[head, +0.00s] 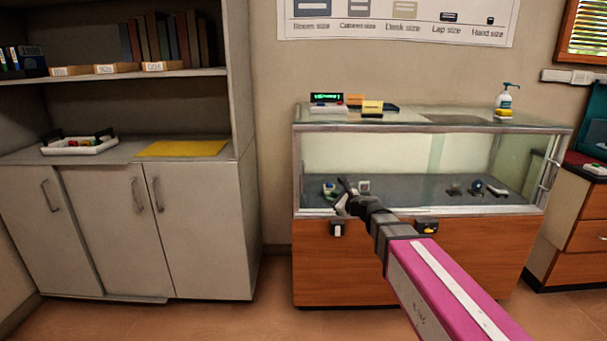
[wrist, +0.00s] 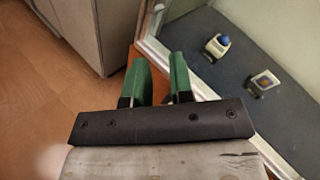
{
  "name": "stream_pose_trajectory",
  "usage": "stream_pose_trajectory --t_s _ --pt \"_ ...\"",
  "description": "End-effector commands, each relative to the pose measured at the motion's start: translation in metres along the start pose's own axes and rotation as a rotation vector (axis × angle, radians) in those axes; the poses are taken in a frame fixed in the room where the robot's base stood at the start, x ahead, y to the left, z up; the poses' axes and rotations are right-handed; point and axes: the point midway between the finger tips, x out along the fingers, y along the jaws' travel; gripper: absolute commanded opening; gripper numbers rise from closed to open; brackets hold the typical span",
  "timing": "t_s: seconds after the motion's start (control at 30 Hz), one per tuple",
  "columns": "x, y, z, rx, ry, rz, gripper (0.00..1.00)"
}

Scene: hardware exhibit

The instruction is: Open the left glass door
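A glass display case (head: 400,165) on a wooden base stands right of centre in the head view. Its glass front shows no clear split between a left and a right door. A metal bar handle (head: 549,175) is at the case's right end. My gripper (head: 343,192) is in front of the lower left part of the glass; contact cannot be told. In the wrist view my gripper (wrist: 161,66) has its two green fingers apart with nothing between them. The case's pale bottom frame (wrist: 205,88) runs close to the right of the fingers.
Small items sit inside the case, including a blue-topped device (wrist: 217,45) and a second device (wrist: 264,82). A soap bottle (head: 505,100) and gadgets stand on top.

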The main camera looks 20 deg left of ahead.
Motion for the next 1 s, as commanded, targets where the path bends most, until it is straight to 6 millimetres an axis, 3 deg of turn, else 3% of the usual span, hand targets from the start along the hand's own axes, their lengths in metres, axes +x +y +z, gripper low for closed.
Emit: stream_pose_trajectory --t_s 0.03,0.1,0.3,0.57,1.0 --pt "0.015 -0.003 0.018 0.107 -0.04 -0.031 0.22" --pt "0.026 -0.005 0.037 0.247 -0.083 -0.067 0.22" --pt "0.042 -0.009 0.064 0.475 -0.148 -0.113 0.22" --pt "0.056 -0.012 0.067 0.501 -0.155 -0.117 0.22" --pt "0.126 -0.023 0.075 0.498 -0.154 -0.116 0.22"
